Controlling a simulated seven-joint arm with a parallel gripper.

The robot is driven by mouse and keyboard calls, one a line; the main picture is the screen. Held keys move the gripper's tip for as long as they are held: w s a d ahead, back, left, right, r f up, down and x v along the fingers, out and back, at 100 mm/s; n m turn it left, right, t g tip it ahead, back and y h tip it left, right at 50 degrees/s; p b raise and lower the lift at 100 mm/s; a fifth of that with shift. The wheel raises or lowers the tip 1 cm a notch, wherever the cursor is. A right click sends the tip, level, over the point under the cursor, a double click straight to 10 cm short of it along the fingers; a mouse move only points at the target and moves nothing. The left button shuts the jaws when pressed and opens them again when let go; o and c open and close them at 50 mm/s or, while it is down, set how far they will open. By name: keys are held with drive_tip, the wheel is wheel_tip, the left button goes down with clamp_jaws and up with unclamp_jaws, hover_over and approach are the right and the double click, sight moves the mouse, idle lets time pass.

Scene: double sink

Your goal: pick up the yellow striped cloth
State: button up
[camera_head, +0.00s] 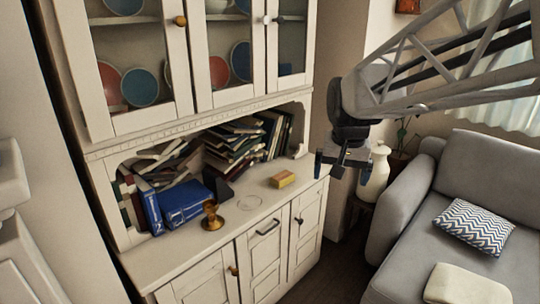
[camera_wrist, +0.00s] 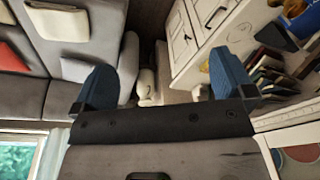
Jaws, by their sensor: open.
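A small yellow block-shaped thing (camera_head: 283,179) lies on the cabinet's counter in the head view. It may be the folded yellow cloth; stripes are too small to make out. My gripper (camera_head: 341,173) is open and empty, in the air to the right of it and apart from it. In the wrist view, the two blue fingers of my gripper (camera_wrist: 165,72) are spread wide with nothing between them. A small yellow patch (camera_wrist: 293,7) shows at the top right of the wrist view; I cannot tell what it is.
The cabinet counter (camera_head: 180,256) holds a brass goblet (camera_head: 212,216), a clear round dish (camera_head: 250,202) and blue books (camera_head: 185,203). A white vase (camera_head: 375,174) stands behind my gripper. A grey sofa (camera_head: 405,225) with a zigzag cushion (camera_head: 474,226) and cream cushion (camera_head: 464,285) is right.

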drive_tip(key=w+a+f+m, duration=0.1)
drive_tip(key=w+a+m, duration=0.1)
drive_tip(key=w, duration=1.4)
drive_tip(key=m+g, duration=0.2)
drive_tip(key=m, duration=0.3)
hover_over(283, 175)
drive_tip(key=s, duration=0.1)
wheel_tip(283, 175, down, 28)
drive_tip(key=shift+r, duration=0.1)
drive_tip(key=shift+w+f, duration=0.35)
drive_tip(key=shift+f, duration=0.25)
drive_tip(key=shift+a+f, duration=0.1)
drive_tip(key=shift+f, duration=1.2)
